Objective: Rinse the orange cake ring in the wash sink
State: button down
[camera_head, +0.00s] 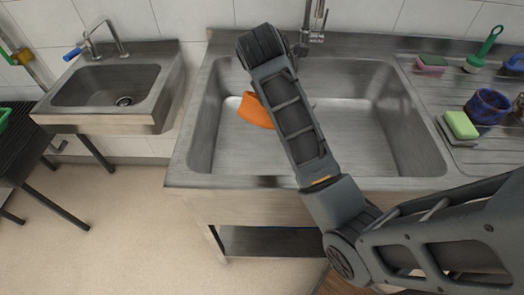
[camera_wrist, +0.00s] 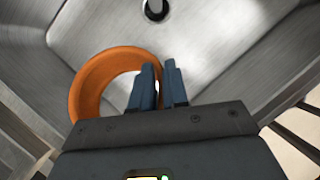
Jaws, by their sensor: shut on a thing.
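The orange cake ring (camera_head: 255,111) is partly hidden behind my arm in the head view, over the large wash sink (camera_head: 405,130). In the wrist view the ring (camera_wrist: 97,85) is a wide orange band, left of and around one finger. My gripper (camera_wrist: 160,68) is shut on the ring's wall, with one finger inside it. The sink floor (camera_wrist: 210,40) and the drain hole (camera_wrist: 155,8) show beyond the ring. The tap (camera_head: 312,25) stands at the sink's back edge. I cannot tell whether the ring touches the sink floor, and no water stream is visible.
A smaller sink (camera_head: 105,90) with a blue-handled tap stands at the left. The ribbed drainboard (camera_head: 430,90) at the right holds a green sponge (camera_head: 461,125), a pink-and-green sponge (camera_head: 431,64), a green brush (camera_head: 484,50) and a blue cup (camera_head: 488,106).

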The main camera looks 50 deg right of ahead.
notch_tip(320, 180, up, 2)
jog(key=shift+w+a, duration=0.1)
jog(key=shift+w+r, duration=0.1)
jog(key=shift+r, duration=1.1)
jog(key=shift+s+r, duration=0.2)
jog(key=shift+r, duration=1.15)
dwell(0.5)
jog(key=shift+r, duration=2)
